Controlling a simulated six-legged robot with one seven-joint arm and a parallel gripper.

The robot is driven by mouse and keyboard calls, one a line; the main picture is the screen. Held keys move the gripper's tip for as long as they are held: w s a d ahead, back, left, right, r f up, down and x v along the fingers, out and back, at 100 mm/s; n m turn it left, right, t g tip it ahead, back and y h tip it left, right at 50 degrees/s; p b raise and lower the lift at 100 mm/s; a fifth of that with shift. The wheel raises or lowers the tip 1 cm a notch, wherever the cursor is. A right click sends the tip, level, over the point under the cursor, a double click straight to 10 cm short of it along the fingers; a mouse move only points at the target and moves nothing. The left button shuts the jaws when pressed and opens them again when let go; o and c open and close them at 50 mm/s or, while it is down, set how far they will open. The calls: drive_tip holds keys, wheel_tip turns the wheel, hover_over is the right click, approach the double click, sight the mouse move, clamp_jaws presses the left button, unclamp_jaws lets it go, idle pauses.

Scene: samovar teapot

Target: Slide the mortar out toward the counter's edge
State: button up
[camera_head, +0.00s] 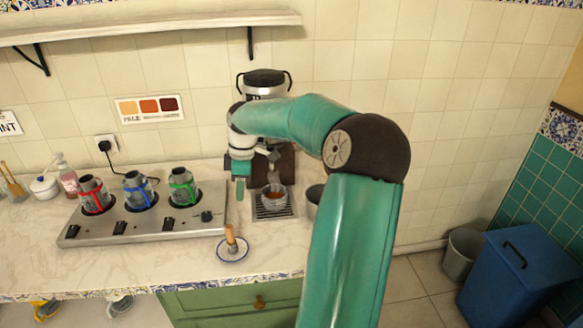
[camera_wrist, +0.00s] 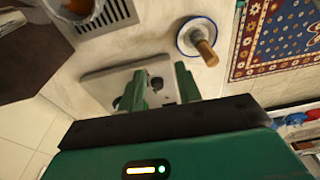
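A small white dish with a blue rim, which looks like the mortar (camera_head: 232,250), sits on the counter near its front edge, right of the burner unit's front corner. A wooden pestle-like stick stands tilted in it. The mortar also shows in the wrist view (camera_wrist: 184,46), beyond my fingers and a little right. My gripper (camera_wrist: 160,75) is open, with nothing between its two green fingers. In the head view my gripper (camera_head: 240,185) hangs over the counter behind the mortar, near the burner unit's right end, apart from the mortar.
The metal burner unit (camera_head: 145,228) with several coloured-banded pots stands left. A bowl of brown liquid (camera_head: 275,197) sits on the drip tray (camera_head: 268,214); a dark pot (camera_head: 314,195) is partly hidden by my arm. Bare counter lies around the mortar. A patterned rug (camera_wrist: 275,40) lies beyond the edge.

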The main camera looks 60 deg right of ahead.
drive_tip(key=s+d+t, duration=0.1)
drive_tip(key=s+d, duration=0.3)
drive_tip(key=d, duration=0.3)
drive_tip(key=s+d+t+y, duration=0.1)
drive_tip(key=s+d, duration=0.3)
drive_tip(key=d, duration=0.3)
drive_tip(key=shift+s+d+r+t, duration=0.15)
drive_tip(key=shift+d+r+t, duration=0.2)
drive_tip(key=shift+d+t, duration=0.05)
drive_tip(key=shift+f, duration=0.1)
drive_tip(key=x, duration=1.3)
drive_tip(key=shift+f, duration=0.3)
clamp_jaws()
